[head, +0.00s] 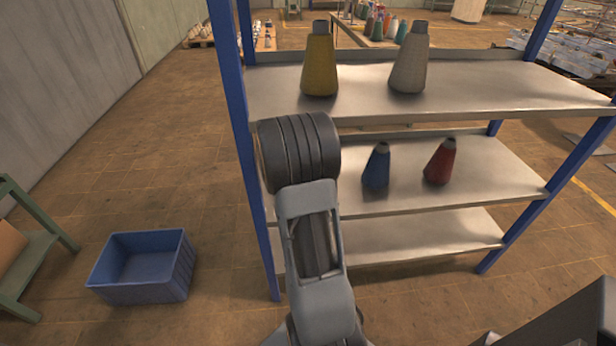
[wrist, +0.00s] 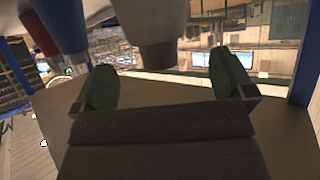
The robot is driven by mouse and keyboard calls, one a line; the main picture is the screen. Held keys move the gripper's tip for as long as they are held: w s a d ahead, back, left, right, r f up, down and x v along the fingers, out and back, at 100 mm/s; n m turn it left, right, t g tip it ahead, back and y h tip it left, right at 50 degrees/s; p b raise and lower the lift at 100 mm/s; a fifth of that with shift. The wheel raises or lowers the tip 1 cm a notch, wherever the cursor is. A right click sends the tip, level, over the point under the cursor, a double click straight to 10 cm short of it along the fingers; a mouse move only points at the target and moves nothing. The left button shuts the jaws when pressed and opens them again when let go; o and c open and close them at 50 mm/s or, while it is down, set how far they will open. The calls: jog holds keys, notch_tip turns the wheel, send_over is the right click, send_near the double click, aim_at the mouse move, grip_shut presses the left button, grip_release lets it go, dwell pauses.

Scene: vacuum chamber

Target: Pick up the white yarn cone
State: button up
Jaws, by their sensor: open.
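A white yarn cone (wrist: 152,25) hangs tip-down in the wrist view, which looks upside down, with its dark tip low. It lines up between the spread fingers of my gripper (wrist: 165,80); I cannot tell how deep it is between them, and no contact shows. My gripper is open and empty. This cone does not show in the head view, where my arm covers the left part of the middle shelf. A larger pale grey-white cone (head: 408,62) stands upright on the top shelf.
A yellow cone (head: 320,65) stands on the top shelf (head: 500,90). Blue (head: 376,167) and red (head: 440,163) cones stand on the middle shelf (head: 490,190), right of my arm. A blue upright (head: 238,110) bounds the rack's left. A blue crate (head: 145,265) sits on the floor.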

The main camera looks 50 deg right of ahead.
jog(key=b+x, duration=0.1)
jog(key=x, duration=0.4)
jog(key=shift+s, duration=0.1)
jog(key=shift+a, duration=0.1)
jog(key=c, duration=1.5)
jog(key=shift+c, duration=0.5)
jog(key=shift+r, duration=0.2)
